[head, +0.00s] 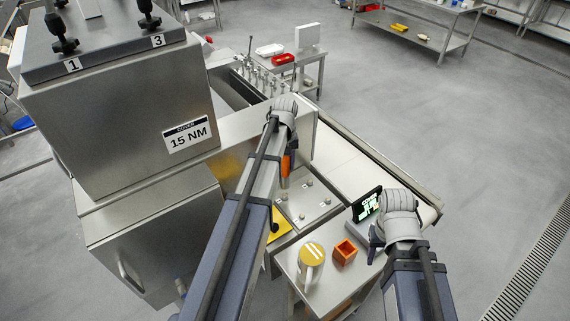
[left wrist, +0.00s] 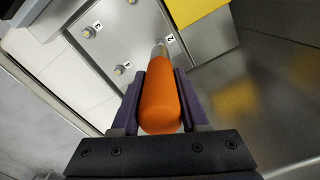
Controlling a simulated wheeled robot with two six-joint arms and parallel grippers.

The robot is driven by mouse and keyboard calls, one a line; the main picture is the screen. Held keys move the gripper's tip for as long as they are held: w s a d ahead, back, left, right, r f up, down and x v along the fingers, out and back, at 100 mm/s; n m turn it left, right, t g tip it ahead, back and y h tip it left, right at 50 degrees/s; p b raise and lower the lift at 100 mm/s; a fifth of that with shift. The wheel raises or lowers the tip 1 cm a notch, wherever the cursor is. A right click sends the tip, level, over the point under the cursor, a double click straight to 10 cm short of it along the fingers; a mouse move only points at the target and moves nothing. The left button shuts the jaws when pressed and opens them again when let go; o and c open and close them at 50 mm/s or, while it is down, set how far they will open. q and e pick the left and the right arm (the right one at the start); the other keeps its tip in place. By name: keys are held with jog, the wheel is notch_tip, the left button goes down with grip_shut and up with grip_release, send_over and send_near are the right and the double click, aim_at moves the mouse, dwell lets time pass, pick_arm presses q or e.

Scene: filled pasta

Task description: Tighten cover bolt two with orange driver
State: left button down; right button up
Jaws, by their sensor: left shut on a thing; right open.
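The orange driver (left wrist: 160,100) is clasped between the purple fingers of my left gripper (left wrist: 160,78). Its metal shaft points at the steel cover plate (left wrist: 108,45), close to the label 2 (left wrist: 170,39). The bolt under the tip is hidden, so I cannot tell whether the tip touches it. A bolt by label 3 (left wrist: 88,32) and another bolt (left wrist: 120,70) show on the plate. In the head view the orange driver handle (head: 286,165) stands above the cover plate (head: 312,205), partly behind my left arm. My right gripper (head: 375,240) is open beside the dark display.
A small display (head: 366,206) with green text, an orange open box (head: 344,251) and a yellow-topped cup (head: 312,254) stand on the near table. A large steel machine (head: 130,110) marked 15 NM rises on the left. A yellow piece (head: 281,226) lies by the plate.

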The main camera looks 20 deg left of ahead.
aim_at(285, 176)
pick_arm(q)
jog(key=shift+f+b, duration=2.25)
jog(key=shift+f, duration=0.2)
jog(key=shift+f+b, duration=0.85)
jog(key=shift+f, duration=0.05)
dwell(0.6)
jog(key=shift+r, duration=0.1)
notch_tip(285, 176, up, 5)
jog(key=p, duration=0.5)
